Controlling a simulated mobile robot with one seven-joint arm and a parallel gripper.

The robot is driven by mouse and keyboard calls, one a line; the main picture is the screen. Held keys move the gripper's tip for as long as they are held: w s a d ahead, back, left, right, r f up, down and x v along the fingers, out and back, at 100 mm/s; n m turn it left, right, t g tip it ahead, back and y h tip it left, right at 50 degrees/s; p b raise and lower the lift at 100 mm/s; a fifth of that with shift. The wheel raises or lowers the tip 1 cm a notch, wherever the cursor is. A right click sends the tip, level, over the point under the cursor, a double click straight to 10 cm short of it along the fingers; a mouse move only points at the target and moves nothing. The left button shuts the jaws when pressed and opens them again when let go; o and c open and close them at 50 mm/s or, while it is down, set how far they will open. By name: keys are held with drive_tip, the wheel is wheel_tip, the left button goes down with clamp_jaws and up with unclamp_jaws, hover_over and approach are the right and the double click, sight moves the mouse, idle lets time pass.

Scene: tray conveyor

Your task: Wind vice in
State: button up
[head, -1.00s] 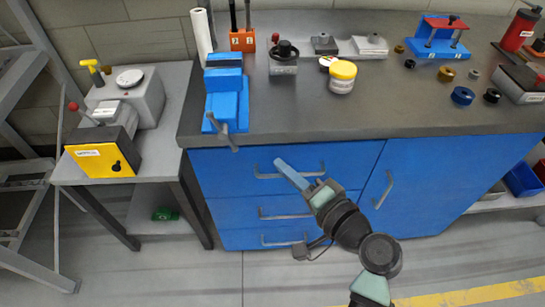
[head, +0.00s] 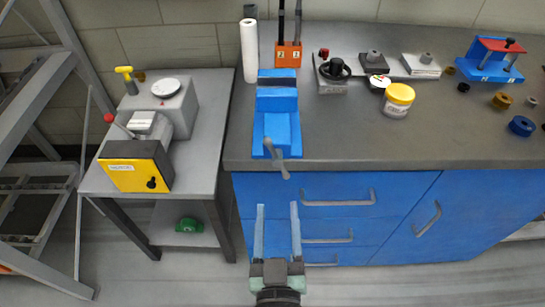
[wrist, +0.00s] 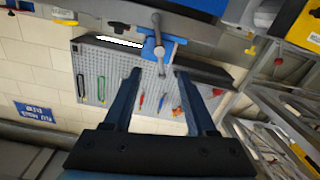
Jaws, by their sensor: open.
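The blue vice (head: 277,127) stands at the front left of the grey bench top, its grey handle (head: 277,158) hanging at the bench's front edge. In the wrist view the vice (wrist: 158,48) and its handle (wrist: 157,30) show beyond the fingers, near the top middle. My gripper (head: 278,208) is open and empty, in front of the blue drawers and below the vice handle, fingers pointing towards the bench. It is apart from the handle. My gripper's two fingers (wrist: 153,76) also show in the wrist view, with a wide gap between them.
A side table (head: 206,170) with a grey and yellow machine (head: 140,172) stands left of the bench. Drawer handles (head: 338,198) stick out right of my gripper. A yellow-lidded jar (head: 397,100) and a black-knobbed device (head: 333,77) stand right of the vice.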

sight(278, 164)
drive_tip(key=w+p, duration=0.2)
drive_tip(key=w, duration=0.8)
drive_tip(key=shift+w+r+p, duration=0.1)
drive_tip(key=shift+w+p, duration=0.2)
drive_tip(key=shift+w, duration=0.75)
clamp_jaws()
